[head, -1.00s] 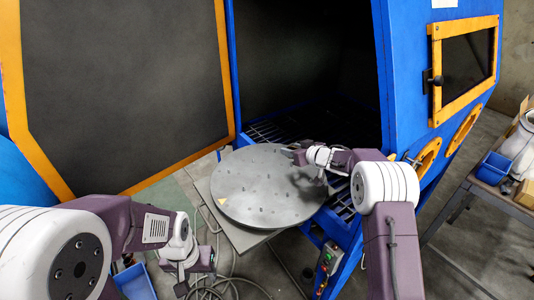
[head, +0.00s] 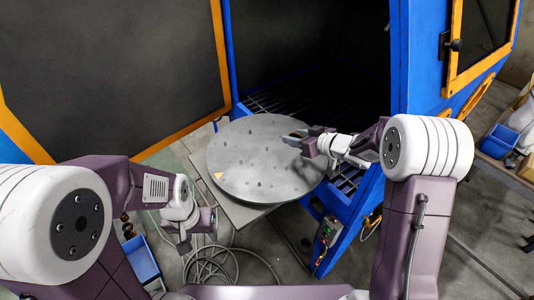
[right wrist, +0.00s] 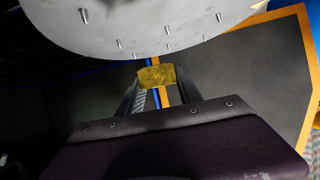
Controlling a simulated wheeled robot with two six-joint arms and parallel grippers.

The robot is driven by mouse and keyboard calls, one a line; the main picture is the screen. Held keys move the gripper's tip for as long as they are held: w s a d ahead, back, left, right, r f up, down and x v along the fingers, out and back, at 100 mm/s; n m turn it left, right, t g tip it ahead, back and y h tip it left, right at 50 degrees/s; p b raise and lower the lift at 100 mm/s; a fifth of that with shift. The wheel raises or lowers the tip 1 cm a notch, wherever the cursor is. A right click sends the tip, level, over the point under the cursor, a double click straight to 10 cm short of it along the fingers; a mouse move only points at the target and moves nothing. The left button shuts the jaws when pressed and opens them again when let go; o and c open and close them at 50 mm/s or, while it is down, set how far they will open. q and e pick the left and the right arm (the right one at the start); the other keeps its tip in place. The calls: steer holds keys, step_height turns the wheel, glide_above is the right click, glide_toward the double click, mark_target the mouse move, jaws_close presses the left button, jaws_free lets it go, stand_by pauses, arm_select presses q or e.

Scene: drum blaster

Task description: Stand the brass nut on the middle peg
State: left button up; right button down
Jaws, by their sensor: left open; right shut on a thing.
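The brass nut (right wrist: 157,76) is between the fingertips of my right gripper (right wrist: 152,88), which is shut on it, in the right wrist view. In the head view, my right gripper (head: 293,138) is over the right part of a round grey disc (head: 250,170), and I cannot make out the nut there. Several short metal pegs stand on the disc; one peg (right wrist: 167,29) shows beyond the nut in the right wrist view. The nut looks apart from the pegs. I cannot tell which peg is the middle one. My left gripper (head: 190,238) is open, low left of the disc.
The disc sits in front of the open blue cabinet (head: 395,60), with a dark door panel (head: 110,70) at the left. Cables (head: 225,262) and a blue bin (head: 141,260) lie below. A side table stands at the right.

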steer(key=r, duration=0.1)
steer(key=b, duration=0.3)
glide_above(267, 145)
steer(key=s, duration=0.3)
steer(key=f, duration=0.7)
steer(key=shift+w, duration=0.2)
step_height(267, 145, down, 4)
steer(key=shift+s+r+b, duration=0.1)
steer(key=shift+b, duration=0.25)
steer(key=shift+f, duration=0.2)
steer(key=c, duration=0.8)
jaws_free()
